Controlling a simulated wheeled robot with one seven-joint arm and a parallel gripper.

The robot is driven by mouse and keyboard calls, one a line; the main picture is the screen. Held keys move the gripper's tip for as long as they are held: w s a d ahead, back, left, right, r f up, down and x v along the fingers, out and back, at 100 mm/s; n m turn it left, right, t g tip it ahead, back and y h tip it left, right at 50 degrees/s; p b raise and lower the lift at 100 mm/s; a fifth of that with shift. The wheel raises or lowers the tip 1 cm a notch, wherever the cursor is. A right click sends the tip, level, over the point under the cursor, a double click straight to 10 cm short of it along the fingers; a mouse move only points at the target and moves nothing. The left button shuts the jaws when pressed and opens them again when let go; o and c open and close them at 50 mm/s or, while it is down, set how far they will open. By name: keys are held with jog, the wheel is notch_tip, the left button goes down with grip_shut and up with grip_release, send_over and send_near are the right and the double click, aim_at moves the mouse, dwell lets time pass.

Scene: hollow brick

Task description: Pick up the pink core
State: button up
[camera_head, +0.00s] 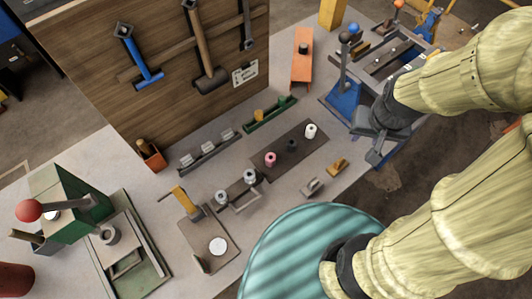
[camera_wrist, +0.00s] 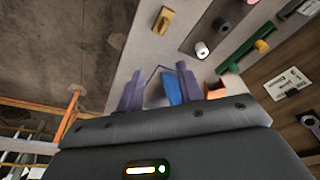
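The pink core (camera_head: 270,158) stands on a dark brown mat (camera_head: 278,152) in the middle of the bench. It is at the left end of a row with a dark core (camera_head: 292,144) and a white core (camera_head: 311,130). In the wrist view, the white core (camera_wrist: 202,50) and dark core (camera_wrist: 222,25) show at upper right; the pink core is at most a sliver at the top edge. My gripper (camera_head: 374,156) is right of the mat, well apart from the pink core. Its two fingers (camera_wrist: 159,85) are spread with nothing held between them.
A blue lever tool (camera_head: 343,95) stands close to my gripper. Small brass (camera_head: 338,166) and grey (camera_head: 312,187) pieces lie in front of the mat. A green rack (camera_head: 270,114) and a grey rack (camera_head: 208,150) lie behind it. A teal round surface (camera_head: 300,250) is in front.

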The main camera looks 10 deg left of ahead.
jog(key=shift+w, duration=0.15)
jog(key=o, duration=0.3)
jog(key=shift+s, duration=0.3)
jog(key=n+g+p, duration=0.3)
jog(key=n, duration=2.9)
send_over(270, 157)
notch_tip(270, 157, down, 5)
jog(key=shift+s+d+r, duration=0.1)
jog(key=shift+s+d, duration=0.05)
jog(key=shift+s, duration=0.3)
notch_tip(270, 157, down, 12)
jog(key=b, duration=0.2)
jog(key=shift+b, duration=0.4)
